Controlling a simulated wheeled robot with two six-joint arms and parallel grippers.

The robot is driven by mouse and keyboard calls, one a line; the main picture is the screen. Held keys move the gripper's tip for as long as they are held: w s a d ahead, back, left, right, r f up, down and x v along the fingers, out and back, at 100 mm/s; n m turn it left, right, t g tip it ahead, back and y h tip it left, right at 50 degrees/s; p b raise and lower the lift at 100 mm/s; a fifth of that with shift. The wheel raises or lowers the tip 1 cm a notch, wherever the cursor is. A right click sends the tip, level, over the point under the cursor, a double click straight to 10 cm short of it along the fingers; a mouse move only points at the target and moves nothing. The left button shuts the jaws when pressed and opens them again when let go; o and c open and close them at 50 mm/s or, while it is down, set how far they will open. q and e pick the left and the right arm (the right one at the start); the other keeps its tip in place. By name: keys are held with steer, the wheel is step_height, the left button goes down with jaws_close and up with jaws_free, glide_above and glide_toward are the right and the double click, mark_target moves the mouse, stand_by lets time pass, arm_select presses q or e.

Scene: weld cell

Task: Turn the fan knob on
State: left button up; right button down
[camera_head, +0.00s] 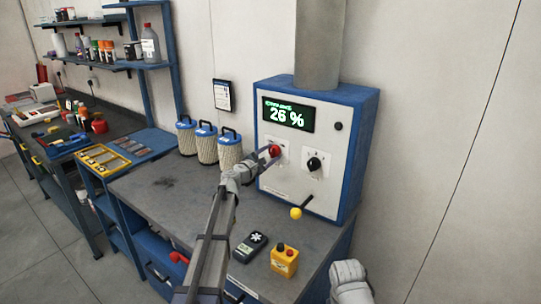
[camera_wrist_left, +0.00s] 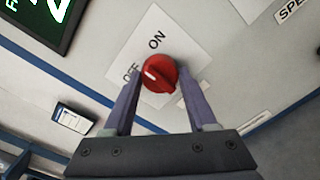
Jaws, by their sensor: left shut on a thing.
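The red fan knob (camera_head: 275,151) is on the white front panel of the blue box, left of a black knob. In the left wrist view the red knob (camera_wrist_left: 159,73) sits on a white label plate with "ON" and a partly covered "OFF". Its white pointer mark faces the left side of that picture, toward the "OFF" lettering. My left gripper (camera_head: 266,154) is at the red knob. Its two fingers (camera_wrist_left: 163,88) stand on either side of the knob, shut on it. My right gripper (camera_head: 350,272) shows only in part at the bottom right, and its fingers cannot be made out.
The control box (camera_head: 360,130) shows "26 %" on its display (camera_head: 288,115). A black knob (camera_head: 314,164) and a yellow-tipped lever (camera_head: 296,213) are close by. Filter canisters (camera_head: 229,151), a dark handheld device (camera_head: 250,246) and a yellow button box (camera_head: 285,262) stand on the workbench.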

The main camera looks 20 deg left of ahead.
arm_select(q)
steer(key=m, duration=0.4)
steer(key=shift+m, duration=2.6)
steer(key=o, duration=1.4)
steer(key=shift+c, duration=0.2)
steer(key=shift+s, duration=0.15)
steer(key=v, duration=0.7)
steer(key=shift+s, duration=0.25)
steer(key=shift+s+a, duration=0.1)
steer(key=shift+a, duration=0.05)
